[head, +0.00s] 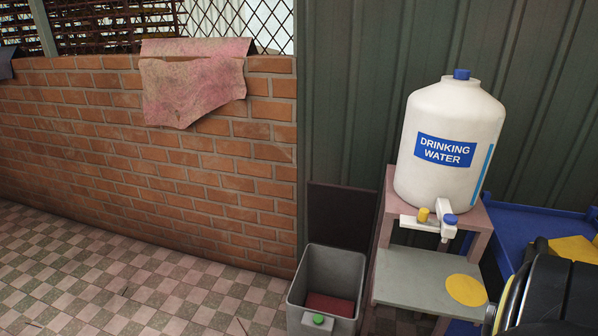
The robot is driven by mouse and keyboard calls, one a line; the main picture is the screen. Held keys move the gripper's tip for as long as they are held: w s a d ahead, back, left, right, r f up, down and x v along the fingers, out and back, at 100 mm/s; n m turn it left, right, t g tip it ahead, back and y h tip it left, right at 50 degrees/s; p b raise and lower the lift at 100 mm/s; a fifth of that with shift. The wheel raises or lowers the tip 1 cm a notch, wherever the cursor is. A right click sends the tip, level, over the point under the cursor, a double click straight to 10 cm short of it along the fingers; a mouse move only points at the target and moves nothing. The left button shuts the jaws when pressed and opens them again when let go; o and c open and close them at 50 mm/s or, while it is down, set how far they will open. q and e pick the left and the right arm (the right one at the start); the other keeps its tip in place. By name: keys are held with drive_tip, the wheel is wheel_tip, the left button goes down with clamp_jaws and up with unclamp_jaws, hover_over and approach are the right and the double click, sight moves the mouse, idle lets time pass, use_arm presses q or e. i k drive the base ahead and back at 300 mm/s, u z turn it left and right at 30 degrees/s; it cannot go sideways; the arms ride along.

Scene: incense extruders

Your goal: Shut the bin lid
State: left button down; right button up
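A grey open-topped bin (299,294) stands on the floor at the bottom middle of the head view, cut off by the lower edge. A dark brown flat panel (342,215), which looks like its lid, stands upright at the bin's back edge, so the bin is open. A reddish surface (330,304) shows inside the bin. A green round button (319,320) sits on a small grey piece at the bin's front. Neither of my grippers is in view.
A drinking water dispenser (450,115) stands on a pinkish stand (384,225), close to the bin's right. A grey shelf (415,280) juts out below its tap. A black rounded object (560,295) fills the lower right corner. Tiled floor (130,285) left of the bin is clear.

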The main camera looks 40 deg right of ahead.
sight(341, 216)
drive_tip(key=i, duration=3.1)
drive_tip(key=z, duration=4.35)
